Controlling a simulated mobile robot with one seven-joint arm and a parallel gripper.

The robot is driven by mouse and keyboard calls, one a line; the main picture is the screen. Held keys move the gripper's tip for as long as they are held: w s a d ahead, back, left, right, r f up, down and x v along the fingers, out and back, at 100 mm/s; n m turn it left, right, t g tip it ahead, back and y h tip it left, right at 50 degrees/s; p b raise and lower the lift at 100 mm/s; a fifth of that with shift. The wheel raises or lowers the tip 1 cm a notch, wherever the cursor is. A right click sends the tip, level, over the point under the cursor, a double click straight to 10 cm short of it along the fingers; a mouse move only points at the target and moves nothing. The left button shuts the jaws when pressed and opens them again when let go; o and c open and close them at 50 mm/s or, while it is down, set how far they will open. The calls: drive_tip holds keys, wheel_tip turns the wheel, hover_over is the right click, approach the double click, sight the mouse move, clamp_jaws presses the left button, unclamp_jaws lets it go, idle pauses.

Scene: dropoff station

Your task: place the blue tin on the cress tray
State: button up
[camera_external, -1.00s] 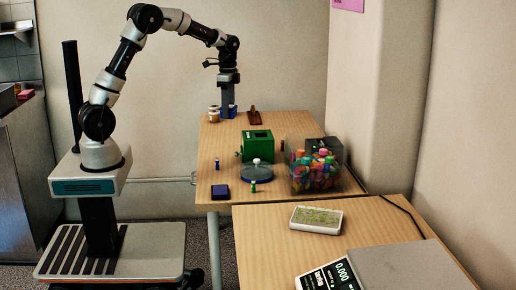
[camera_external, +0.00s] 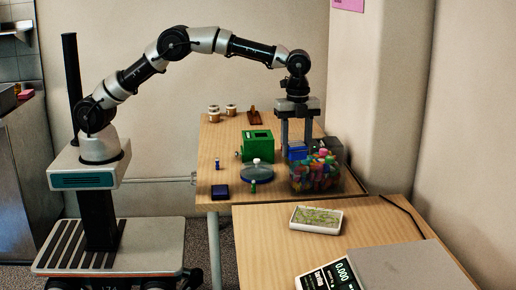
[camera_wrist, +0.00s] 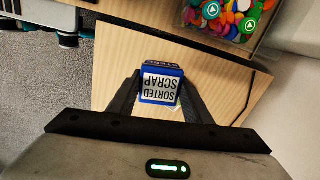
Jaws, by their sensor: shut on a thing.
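The blue tin (camera_external: 297,154) is held between the two fingers of my gripper (camera_external: 297,146), in front of or above the clear bin in the external view. In the wrist view my gripper (camera_wrist: 160,98) is shut on the tin (camera_wrist: 161,85), and its white label reads "SORTED SCRAP". The cress tray (camera_external: 316,228), white with green cress, lies flat on the nearer table, below and in front of my gripper, apart from the tin.
A clear bin (camera_external: 318,180) of colourful caps stands at the far table's right side; it also shows in the wrist view (camera_wrist: 213,28). A green box (camera_external: 257,146), a round dish (camera_external: 257,173) and a dark blue pad (camera_external: 220,191) are left of it. A scale (camera_external: 335,274) stands on the nearer table.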

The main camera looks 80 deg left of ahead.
drive_tip(key=m, duration=0.2)
hover_over(296, 215)
wheel_tip(296, 215, down, 15)
drive_tip(key=shift+f+b, duration=0.1)
drive_tip(key=shift+b, duration=0.65)
drive_tip(key=shift+f, duration=0.1)
drive_tip(key=shift+f, duration=0.15)
drive_tip(key=o, duration=1.2)
drive_tip(key=shift+o, duration=0.3)
